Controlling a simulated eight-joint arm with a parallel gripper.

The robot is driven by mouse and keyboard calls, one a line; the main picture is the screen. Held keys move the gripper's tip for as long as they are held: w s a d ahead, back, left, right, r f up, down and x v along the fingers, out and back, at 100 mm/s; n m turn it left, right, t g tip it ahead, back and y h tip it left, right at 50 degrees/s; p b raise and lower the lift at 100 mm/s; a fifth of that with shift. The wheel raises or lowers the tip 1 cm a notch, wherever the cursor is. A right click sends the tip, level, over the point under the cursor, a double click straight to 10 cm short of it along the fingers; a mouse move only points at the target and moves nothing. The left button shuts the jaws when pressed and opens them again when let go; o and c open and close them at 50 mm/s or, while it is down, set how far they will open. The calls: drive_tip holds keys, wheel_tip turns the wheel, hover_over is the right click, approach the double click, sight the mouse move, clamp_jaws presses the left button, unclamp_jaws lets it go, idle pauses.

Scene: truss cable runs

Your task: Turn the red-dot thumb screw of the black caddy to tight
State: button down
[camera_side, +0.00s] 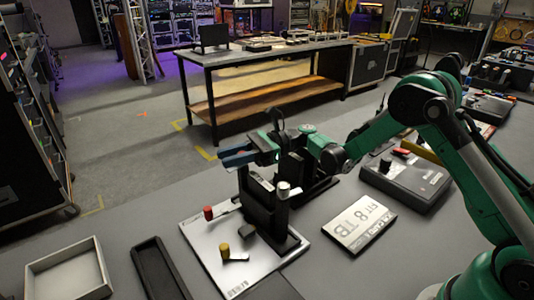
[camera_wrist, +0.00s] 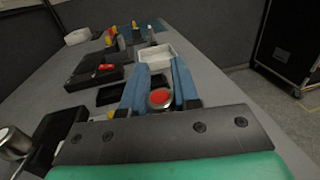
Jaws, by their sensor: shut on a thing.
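The black caddy (camera_side: 262,203) stands upright on a pale plate (camera_side: 205,240) in the side view. My gripper (camera_side: 237,156) is at the top of the caddy, its blue fingers pointing left. In the wrist view the red-dot thumb screw (camera_wrist: 160,97) shows as a red disc in a metal rim between the two blue fingers of my gripper (camera_wrist: 160,84). The fingers are shut on it. In the side view the fingers hide this screw. A silver knob (camera_side: 284,189) sits on the right of the caddy. How far the screw is turned cannot be told.
A red knob (camera_side: 208,212) and a yellow knob (camera_side: 224,249) stand on the plate. A grey tray (camera_side: 42,267) and a black tray (camera_side: 138,253) lie to the left. A labelled box (camera_side: 360,222) and a dark device (camera_side: 420,178) lie to the right.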

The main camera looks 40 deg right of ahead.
drive_tip(key=shift+s+n+g, duration=0.2)
drive_tip(key=shift+n+g, duration=0.85)
drive_tip(key=shift+g, duration=0.65)
drive_tip(key=shift+s+n+g, duration=0.15)
drive_tip(key=shift+n+g, duration=0.9)
drive_tip(key=shift+g, duration=0.65)
drive_tip(key=c, duration=0.7)
unclamp_jaws()
drive_tip(key=shift+o, duration=0.2)
drive_tip(key=shift+d, duration=0.1)
drive_tip(key=shift+w+d, duration=0.1)
drive_tip(key=shift+d, duration=0.15)
wheel_tip(320, 180, up, 7)
drive_tip(key=d, duration=0.2)
drive_tip(key=shift+w+d, duration=0.15)
drive_tip(key=shift+w, duration=0.05)
